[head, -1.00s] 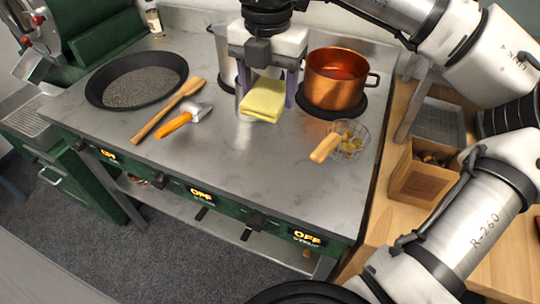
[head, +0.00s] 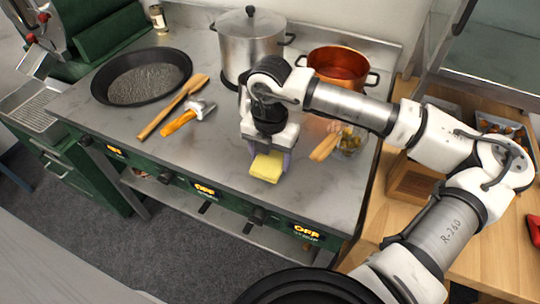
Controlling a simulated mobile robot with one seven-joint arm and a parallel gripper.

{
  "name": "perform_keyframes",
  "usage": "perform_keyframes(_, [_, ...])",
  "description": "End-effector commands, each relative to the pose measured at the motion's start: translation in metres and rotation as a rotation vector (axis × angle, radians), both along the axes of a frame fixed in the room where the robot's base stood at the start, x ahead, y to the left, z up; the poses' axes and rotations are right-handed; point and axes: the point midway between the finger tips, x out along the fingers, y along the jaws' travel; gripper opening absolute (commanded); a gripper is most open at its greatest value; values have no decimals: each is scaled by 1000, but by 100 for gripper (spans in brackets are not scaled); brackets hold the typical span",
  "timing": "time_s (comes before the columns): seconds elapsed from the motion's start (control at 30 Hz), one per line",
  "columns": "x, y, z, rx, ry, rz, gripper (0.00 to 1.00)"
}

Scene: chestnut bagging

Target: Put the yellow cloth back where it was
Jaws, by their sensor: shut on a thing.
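The yellow cloth (head: 267,168) is a small folded pad. My gripper (head: 267,155) is shut on it and points down over the front part of the steel stove top (head: 205,150), near its front edge. The cloth sticks out from between the fingers towards the front. I cannot tell whether the cloth touches the surface or hangs just above it.
A black pan (head: 143,78), a wooden spoon (head: 172,106) and an orange-handled tool (head: 190,115) lie to the left. A steel pot (head: 249,40) and a copper pot (head: 338,62) stand behind.

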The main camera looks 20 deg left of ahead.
Motion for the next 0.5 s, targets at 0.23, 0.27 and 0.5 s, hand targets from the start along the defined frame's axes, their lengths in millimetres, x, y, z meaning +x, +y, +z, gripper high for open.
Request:
perform_keyframes(0.23, [0, 0, -14, 1, -1, 1, 45])
perform_keyframes(0.27, [0, 0, -13, 1, -1, 1, 45])
perform_keyframes(0.5, [0, 0, -14, 1, -1, 1, 75])
